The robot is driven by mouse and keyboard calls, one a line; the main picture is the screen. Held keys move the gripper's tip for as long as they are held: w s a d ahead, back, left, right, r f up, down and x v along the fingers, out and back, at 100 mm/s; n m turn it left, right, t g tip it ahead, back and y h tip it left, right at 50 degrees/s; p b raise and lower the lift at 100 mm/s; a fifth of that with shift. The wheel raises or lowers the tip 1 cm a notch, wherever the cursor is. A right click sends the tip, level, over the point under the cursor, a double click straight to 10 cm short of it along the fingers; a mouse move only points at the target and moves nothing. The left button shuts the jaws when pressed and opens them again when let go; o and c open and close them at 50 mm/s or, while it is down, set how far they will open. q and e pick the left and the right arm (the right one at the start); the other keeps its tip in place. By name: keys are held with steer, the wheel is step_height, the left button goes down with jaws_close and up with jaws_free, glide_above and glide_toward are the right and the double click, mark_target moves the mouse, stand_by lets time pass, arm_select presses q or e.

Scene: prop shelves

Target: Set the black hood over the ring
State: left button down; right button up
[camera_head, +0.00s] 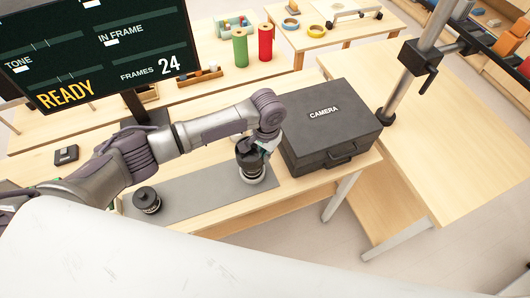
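My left gripper (262,146) points down from the end of my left arm, over the right part of a grey mat (205,190). Directly below it is a dark cylindrical piece (250,163), which looks like the black hood. A pale ring (252,177) shows beneath this piece at mat level. The gripper hides part of the piece, and I cannot tell whether the fingers are closed on it or whether it touches the ring. A separate short black cylinder with white markings (147,201) stands on the mat's left part. My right gripper is not in view.
A black case marked CAMERA (328,128) stands close to the right of the gripper. A metal post (412,75) rises behind it. A screen (95,50) stands at the back left. Green (240,47) and red (265,42) rolls stand farther back. The mat between the two cylinders is clear.

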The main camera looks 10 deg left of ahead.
arm_select(q)
steer(key=c, duration=1.2)
jaws_free()
steer(key=shift+c, duration=0.2)
step_height(320, 180, up, 12)
steer(key=shift+d, duration=0.2)
